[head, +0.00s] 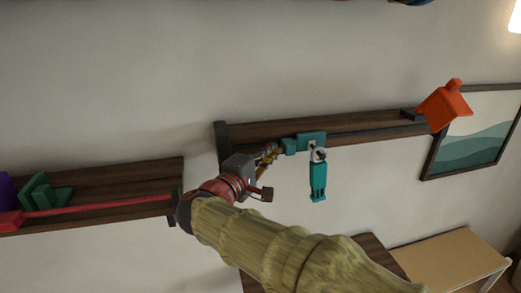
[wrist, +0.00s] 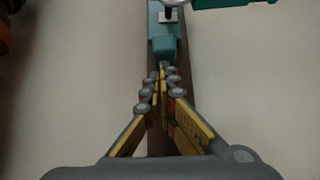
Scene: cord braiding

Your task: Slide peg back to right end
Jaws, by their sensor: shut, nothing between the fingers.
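The peg appears to be the teal slider (head: 311,140) on a dark wooden wall rail (head: 375,124), left of the rail's middle. A small teal block (head: 288,146) juts from its left side. A teal tag (head: 318,185) hangs below it from a metal hook. My gripper (head: 277,150) is shut and empty, with its fingertips just left of the small block. In the wrist view, the fingertips (wrist: 163,68) meet at the near edge of the teal block (wrist: 163,48). I cannot tell whether they touch it. My wrist hides part of the rail's left end.
An orange house-shaped piece (head: 445,106) sits at the rail's right end, in front of a framed picture (head: 475,140). A second rail (head: 120,180) at left carries a red bar (head: 100,207) and a green piece (head: 45,192). A wooden table (head: 450,262) stands low right.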

